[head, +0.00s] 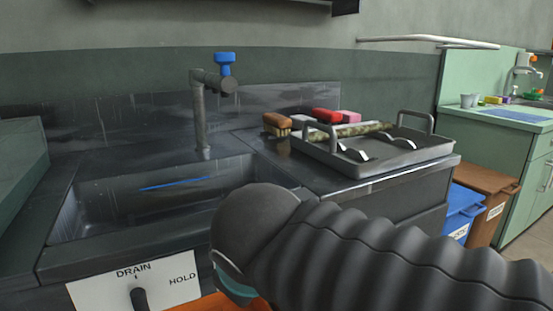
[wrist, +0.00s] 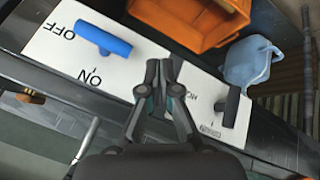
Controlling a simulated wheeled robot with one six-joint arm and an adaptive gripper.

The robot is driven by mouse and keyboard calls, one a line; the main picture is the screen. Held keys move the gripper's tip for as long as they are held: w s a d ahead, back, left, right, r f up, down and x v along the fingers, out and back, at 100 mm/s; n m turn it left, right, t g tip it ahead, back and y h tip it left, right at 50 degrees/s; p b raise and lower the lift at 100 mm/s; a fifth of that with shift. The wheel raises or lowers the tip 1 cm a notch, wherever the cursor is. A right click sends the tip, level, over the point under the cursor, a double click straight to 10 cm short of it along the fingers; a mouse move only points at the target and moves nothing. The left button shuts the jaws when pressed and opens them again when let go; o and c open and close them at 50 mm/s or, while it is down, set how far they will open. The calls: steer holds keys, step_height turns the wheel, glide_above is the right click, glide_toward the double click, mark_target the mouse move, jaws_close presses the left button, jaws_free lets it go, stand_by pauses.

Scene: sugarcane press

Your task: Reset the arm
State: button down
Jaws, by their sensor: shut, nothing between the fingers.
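My gripper (wrist: 159,70) is shut and empty in the wrist view, its fingertips together over the white panels. In the head view my dark, ribbed arm crosses the lower right and bends at the front of the sink; the fingers are not visible there. A white OFF/ON panel (wrist: 62,58) with a blue handle (wrist: 103,38) lies left of my fingers in the wrist view. A second panel with a black lever (wrist: 230,106) lies to their right. In the head view the DRAIN/HOLD panel (head: 180,285) with its black lever (head: 139,299) is at the lower left.
The sink (head: 150,200) with its blue-knobbed tap (head: 224,62) is behind my arm. A metal tray (head: 400,153) holds a cane stalk, beside brushes (head: 276,122). An orange crate (wrist: 190,40) and blue jug (wrist: 249,64) show in the wrist view. Bins (head: 481,185) stand right.

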steer(key=s+d+f+m+p, duration=0.1)
steer(key=d+f+m, duration=0.1)
steer(key=d, duration=0.5)
steer(key=s+d+f+m+h+p, duration=0.1)
steer(key=d+f+m, duration=0.1)
steer(key=d+m, duration=0.3)
steer(key=s+d+f+m+g+h+p, duration=0.1)
steer(key=d+m, duration=0.3)
steer(key=d, duration=0.5)
steer(key=shift+s+f+p, duration=0.3)
steer(key=shift+s+f, duration=0.25)
steer(key=shift+f, duration=0.35)
